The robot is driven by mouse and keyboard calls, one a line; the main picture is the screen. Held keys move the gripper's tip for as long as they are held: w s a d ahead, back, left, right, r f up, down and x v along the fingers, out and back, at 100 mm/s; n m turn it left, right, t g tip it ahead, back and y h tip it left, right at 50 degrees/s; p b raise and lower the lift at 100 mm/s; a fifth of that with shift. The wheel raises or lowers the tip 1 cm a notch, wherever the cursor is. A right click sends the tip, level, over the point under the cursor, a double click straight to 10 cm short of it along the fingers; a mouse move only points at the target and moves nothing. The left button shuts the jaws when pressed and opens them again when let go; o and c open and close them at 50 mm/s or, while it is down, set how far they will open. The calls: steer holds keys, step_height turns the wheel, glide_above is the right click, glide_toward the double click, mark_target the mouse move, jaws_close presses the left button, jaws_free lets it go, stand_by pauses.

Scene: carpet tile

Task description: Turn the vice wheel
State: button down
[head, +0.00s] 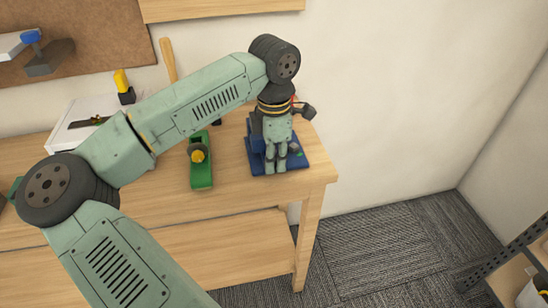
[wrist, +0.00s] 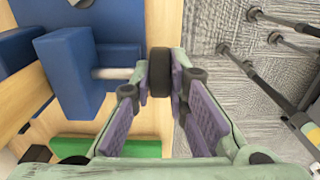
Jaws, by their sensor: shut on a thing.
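The blue vice (head: 260,155) stands on its flat base near the right end of the wooden workbench, partly hidden behind my gripper in the head view. In the wrist view, its blue body (wrist: 78,72) is on the left, with a pale shaft running right to the black vice wheel (wrist: 160,72). My gripper (head: 276,168) points down over the vice. In the wrist view, my gripper's purple-padded fingers (wrist: 161,78) are shut on the wheel, one pad on each side. I cannot make out the wheel in the head view.
A green tool with a yellow knob (head: 202,172) lies left of the vice. A white box (head: 85,120) is further left on the workbench (head: 235,185). The bench's right edge is close to the vice. A metal shelf (head: 510,265) stands at lower right, with open carpet (head: 385,255) between.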

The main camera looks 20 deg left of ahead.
steer(key=shift+f+b, duration=0.15)
steer(key=shift+b, duration=0.35)
steer(key=b, duration=0.1)
steer(key=t+h+b, duration=0.1)
steer(key=b, duration=0.1)
steer(key=h+b, duration=0.1)
steer(key=shift+s+a+f+t, duration=0.15)
steer(key=shift+a+f+t, duration=0.1)
steer(key=shift+f+t, duration=0.05)
steer(key=t+h+b, duration=0.1)
steer(key=b, duration=0.2)
steer(key=t+h+b, duration=0.1)
steer(key=h+b, duration=0.1)
steer(key=b, duration=0.1)
steer(key=t+h+b, duration=0.1)
steer(key=h+b, duration=0.1)
steer(key=b, duration=0.1)
steer(key=shift+s+a+f+b, duration=0.2)
steer(key=shift+a+f+b, duration=0.1)
steer(key=shift+b, duration=0.05)
steer(key=t+h+b, duration=0.2)
steer(key=h+b, duration=0.1)
steer(key=b, duration=0.3)
steer(key=shift+s+a+f+b, duration=0.1)
steer(key=shift+s+b, duration=0.05)
steer(key=shift+b, duration=0.15)
steer(key=shift+t+h+b, duration=0.6)
steer(key=shift+h+b, duration=0.2)
steer(key=shift+b, duration=0.45)
steer(key=shift+r, duration=0.2)
